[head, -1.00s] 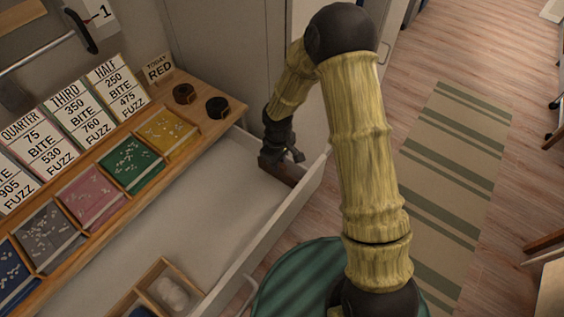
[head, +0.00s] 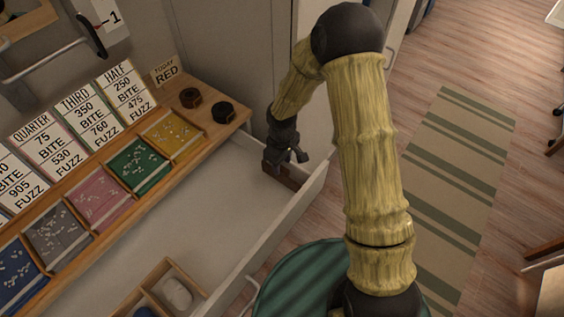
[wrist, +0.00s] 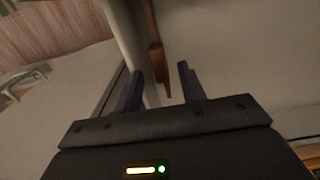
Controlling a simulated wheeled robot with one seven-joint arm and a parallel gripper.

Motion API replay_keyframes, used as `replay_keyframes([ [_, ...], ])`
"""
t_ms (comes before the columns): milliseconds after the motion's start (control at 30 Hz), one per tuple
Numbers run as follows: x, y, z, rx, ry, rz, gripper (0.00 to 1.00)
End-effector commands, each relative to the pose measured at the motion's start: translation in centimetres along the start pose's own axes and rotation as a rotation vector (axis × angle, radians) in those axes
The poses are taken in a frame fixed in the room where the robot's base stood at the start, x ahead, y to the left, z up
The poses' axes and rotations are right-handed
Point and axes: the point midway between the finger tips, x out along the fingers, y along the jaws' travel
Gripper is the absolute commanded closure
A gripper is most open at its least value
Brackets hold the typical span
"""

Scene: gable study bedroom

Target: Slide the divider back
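The drawer (head: 215,215) is pulled out under the wooden counter, with a pale floor. A brown wooden divider (head: 281,178) stands in its far right end, near the front wall. My gripper (head: 297,157) is just above the divider in the head view and partly covers it. In the wrist view the divider (wrist: 156,58) is a narrow brown strip ahead of my two dark fingers, its near end in line with the gap between them. My gripper (wrist: 160,82) is open there. I cannot tell whether a finger touches the wood.
A small wooden compartment box (head: 160,285) with a pale lump lies in the drawer's near end. Several coloured trays, such as the green one (head: 138,165), line the counter, with two dark nuts (head: 222,112) at its end. The drawer's middle is clear.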

Motion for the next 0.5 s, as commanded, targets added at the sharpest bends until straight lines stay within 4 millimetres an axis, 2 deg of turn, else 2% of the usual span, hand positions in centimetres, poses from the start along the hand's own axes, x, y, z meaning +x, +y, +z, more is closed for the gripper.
replay_keyframes([
  [33, -1.1, 0.1, 0.0, 0.001, 0.000, 0.000, 0.60],
  [200, -3.0, 0.1, 0.1, 0.001, 0.000, 0.000, 0.60],
  [500, -5.4, 0.1, 0.1, 0.001, 0.000, 0.000, 0.60],
])
